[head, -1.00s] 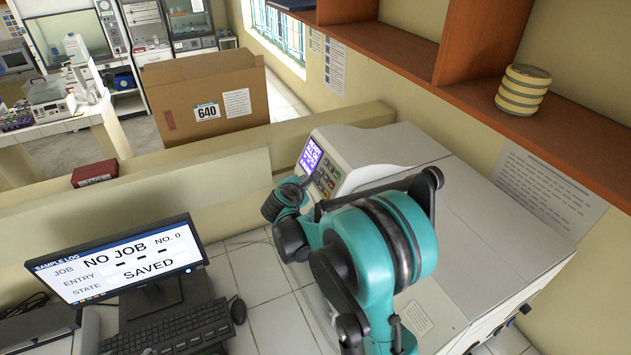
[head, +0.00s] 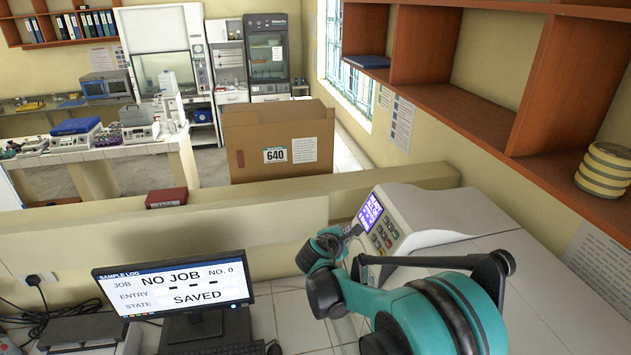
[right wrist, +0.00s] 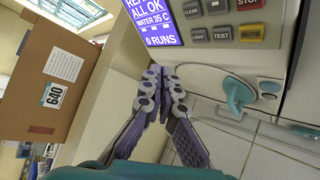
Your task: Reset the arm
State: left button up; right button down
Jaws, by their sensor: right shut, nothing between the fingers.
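My right arm (head: 430,310) reaches up in front of the white incubator (head: 450,215) in the head view. My right gripper (head: 352,232) is near the incubator's control panel (head: 382,232), partly hidden by the arm. In the right wrist view the gripper (right wrist: 163,72) has its fingertips together with nothing between them. It appears below the lit display (right wrist: 155,22), which reads "ALL OK", "WATER 35 C" and "0 RUNS". Buttons marked LIGHT, TEST and MUTE and a teal handle (right wrist: 238,95) are to its right. My left gripper is not in view.
A monitor (head: 180,287) reading "NO JOB" and "SAVED" stands at lower left. A wooden shelf (head: 470,115) overhangs at right.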

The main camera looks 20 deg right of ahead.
jog(key=s+a+f+m+y+b, duration=0.3)
jog(key=s+a+f+m+b, duration=0.1)
jog(key=s+f+b, duration=0.6)
jog(key=s+a+f+m+g+y+b, duration=0.1)
jog(key=s+a+f+m+b, duration=0.3)
jog(key=s+f+b, duration=0.7)
jog(key=s+a+f+m+g+y+b, duration=0.1)
jog(key=s+a+f+m+y+b, duration=0.2)
jog(key=s+f+m+b, duration=0.5)
notch_tip(320, 180, down, 6)
jog(key=s+y+b, duration=0.1)
jog(key=s+b, duration=0.1)
jog(key=b, duration=0.2)
jog(key=shift+s+a+y+b, duration=0.3)
jog(key=shift+a, duration=0.1)
